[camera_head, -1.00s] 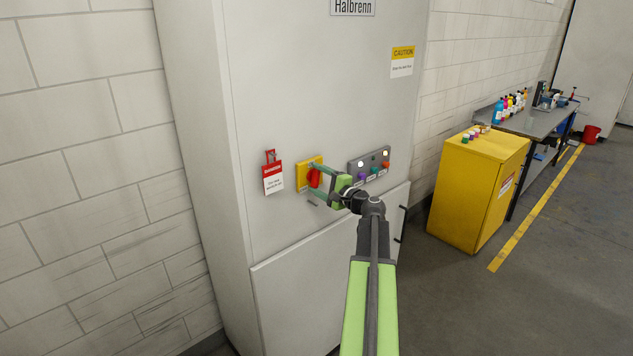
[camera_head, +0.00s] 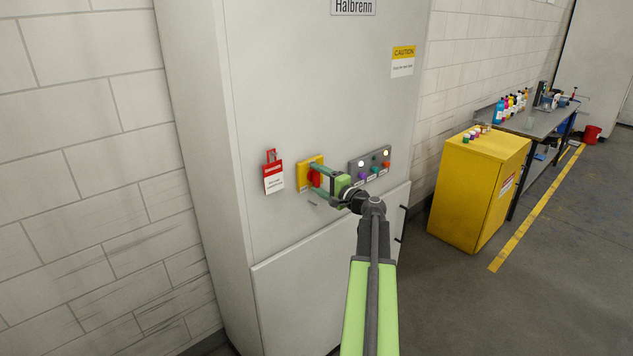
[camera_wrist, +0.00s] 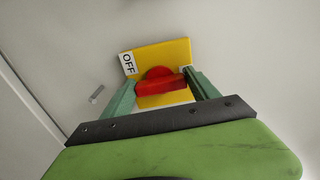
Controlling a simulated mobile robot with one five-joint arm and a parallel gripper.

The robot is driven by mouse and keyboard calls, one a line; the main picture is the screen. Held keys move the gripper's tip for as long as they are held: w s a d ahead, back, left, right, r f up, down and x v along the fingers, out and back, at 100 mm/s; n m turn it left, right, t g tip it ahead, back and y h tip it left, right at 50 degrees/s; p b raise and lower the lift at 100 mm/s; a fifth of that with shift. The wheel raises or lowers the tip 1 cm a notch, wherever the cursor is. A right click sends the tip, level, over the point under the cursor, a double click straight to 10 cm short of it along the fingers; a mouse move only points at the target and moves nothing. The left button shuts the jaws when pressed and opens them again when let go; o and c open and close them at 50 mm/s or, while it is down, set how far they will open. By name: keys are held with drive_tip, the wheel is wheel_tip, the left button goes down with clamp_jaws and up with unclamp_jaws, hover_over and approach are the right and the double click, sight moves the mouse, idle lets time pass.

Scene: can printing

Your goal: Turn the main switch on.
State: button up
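The main switch is a red handle (camera_head: 315,180) on a yellow plate (camera_head: 303,175) on the grey cabinet's front. In the wrist view, the red handle (camera_wrist: 162,84) lies across the picture, slightly tilted, on the yellow plate (camera_wrist: 165,54). A white "OFF" label (camera_wrist: 127,64) is at the plate's left edge; another white label at the right is mostly hidden by a finger. My gripper (camera_wrist: 161,82) is open, with one green finger at each end of the handle. I cannot tell whether the fingers touch it.
A red tag (camera_head: 273,177) hangs left of the switch. A button panel (camera_head: 371,164) with lit lamps is just right of my gripper. A yellow cabinet (camera_head: 470,190) and a workbench (camera_head: 535,122) with bottles stand farther right. The floor between is clear.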

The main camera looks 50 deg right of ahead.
drive_tip(key=o, duration=0.4)
drive_tip(key=shift+w, duration=0.1)
drive_tip(key=s, duration=0.5)
drive_tip(key=s+a, duration=0.1)
drive_tip(key=s, duration=1.1)
drive_tip(key=shift+s+a, duration=0.15)
drive_tip(key=shift+s, duration=0.1)
